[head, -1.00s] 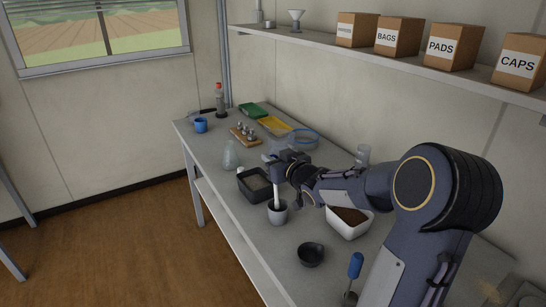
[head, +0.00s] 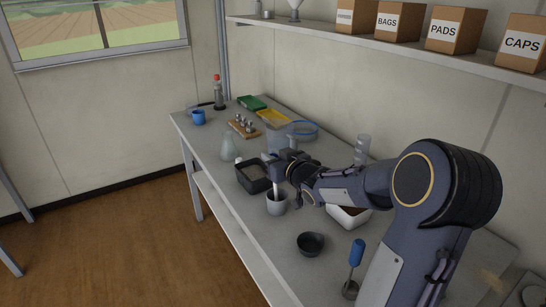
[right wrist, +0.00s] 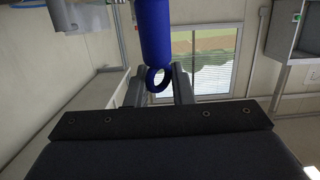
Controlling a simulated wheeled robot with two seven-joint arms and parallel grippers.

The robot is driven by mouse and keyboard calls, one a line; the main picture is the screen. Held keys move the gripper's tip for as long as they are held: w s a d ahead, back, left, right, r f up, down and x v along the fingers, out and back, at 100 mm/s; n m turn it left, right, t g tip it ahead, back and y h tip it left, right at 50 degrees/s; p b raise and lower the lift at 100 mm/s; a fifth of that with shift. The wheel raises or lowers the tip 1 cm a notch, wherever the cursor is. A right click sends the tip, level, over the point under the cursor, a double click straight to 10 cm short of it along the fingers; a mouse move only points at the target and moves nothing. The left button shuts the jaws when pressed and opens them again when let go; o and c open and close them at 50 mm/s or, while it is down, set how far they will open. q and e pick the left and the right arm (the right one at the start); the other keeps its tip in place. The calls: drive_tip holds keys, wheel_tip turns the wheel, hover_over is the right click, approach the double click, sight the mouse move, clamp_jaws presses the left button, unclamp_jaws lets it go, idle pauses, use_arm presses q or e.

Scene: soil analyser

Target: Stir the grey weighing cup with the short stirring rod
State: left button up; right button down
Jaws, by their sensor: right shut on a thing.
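The grey weighing cup (head: 277,207) stands upright on the bench near its front edge in the head view. My right gripper (head: 281,171) is above it, shut on the stirring rod (head: 275,189). The rod shows pale in the head view and points down, its lower end hidden inside the cup. In the right wrist view, a blue shaft (right wrist: 156,30) with a dark ring at its end lies between the fingers (right wrist: 158,88). I cannot see the cup's contents. My left gripper is not in view.
A black tray (head: 246,185) is close left of the cup. A black bowl (head: 311,244) and a blue-handled tool (head: 356,252) stand nearer. A white soil container (head: 347,219) is partly behind my right arm. A flask (head: 228,149) stands further back.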

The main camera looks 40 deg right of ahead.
drive_tip(key=shift+f+b, duration=0.4)
drive_tip(key=shift+f, duration=0.1)
drive_tip(key=shift+r, duration=0.15)
drive_tip(key=shift+s, duration=0.1)
idle(0.3)
